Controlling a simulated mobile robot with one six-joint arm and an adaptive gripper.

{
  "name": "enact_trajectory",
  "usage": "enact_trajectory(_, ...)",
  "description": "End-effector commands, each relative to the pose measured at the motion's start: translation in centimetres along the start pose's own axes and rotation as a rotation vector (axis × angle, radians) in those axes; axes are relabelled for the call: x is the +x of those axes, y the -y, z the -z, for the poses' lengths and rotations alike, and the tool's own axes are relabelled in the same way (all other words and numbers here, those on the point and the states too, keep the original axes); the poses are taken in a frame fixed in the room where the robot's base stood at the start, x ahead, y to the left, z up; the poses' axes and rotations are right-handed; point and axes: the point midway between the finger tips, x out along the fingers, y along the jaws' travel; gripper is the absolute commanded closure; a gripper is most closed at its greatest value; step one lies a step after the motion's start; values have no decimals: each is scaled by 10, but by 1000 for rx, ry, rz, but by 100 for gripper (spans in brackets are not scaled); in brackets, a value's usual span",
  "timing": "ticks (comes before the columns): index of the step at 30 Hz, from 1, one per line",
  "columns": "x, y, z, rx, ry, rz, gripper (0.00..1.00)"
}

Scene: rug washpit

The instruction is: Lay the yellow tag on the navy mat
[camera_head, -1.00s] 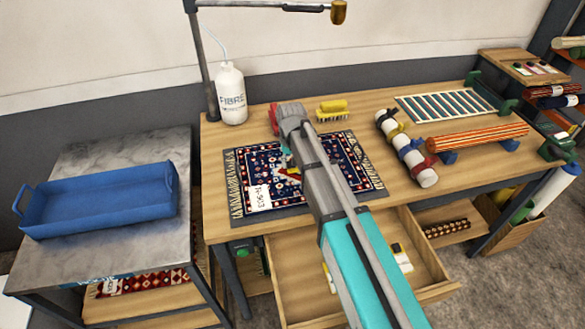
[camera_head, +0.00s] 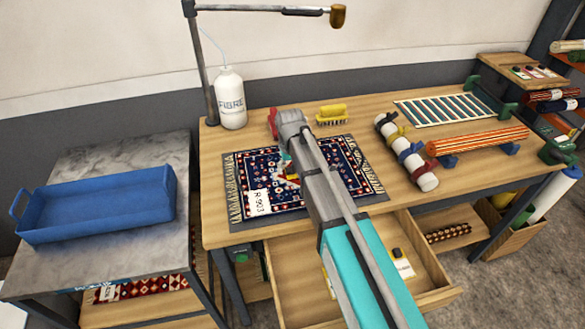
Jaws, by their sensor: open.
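A patterned navy rug (camera_head: 240,165) with cream fringes lies on a dark mat (camera_head: 236,221) on the workbench. A white label reading R-903 (camera_head: 258,202) is on the rug's left part. My arm reaches in from the lower right over the rug. My gripper (camera_head: 287,168) is at its far end, low over the rug's middle and mostly hidden behind the arm; it is open, and I see nothing held. I cannot make out a clear yellow tag. A pale card with a dark mark and a yellowish edge (camera_head: 402,267) lies in the open drawer.
A blue tray (camera_head: 95,222) stands on the left metal table. The drawer (camera_head: 300,285) juts out in front.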

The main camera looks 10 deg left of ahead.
Motion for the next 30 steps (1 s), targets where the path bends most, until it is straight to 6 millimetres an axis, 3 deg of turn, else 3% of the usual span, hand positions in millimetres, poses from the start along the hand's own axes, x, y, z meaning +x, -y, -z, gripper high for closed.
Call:
enact_trajectory(14,-7,0,0,-1,0,0,24)
enact_trajectory(30,-49,1,0,-1,0,0,24)
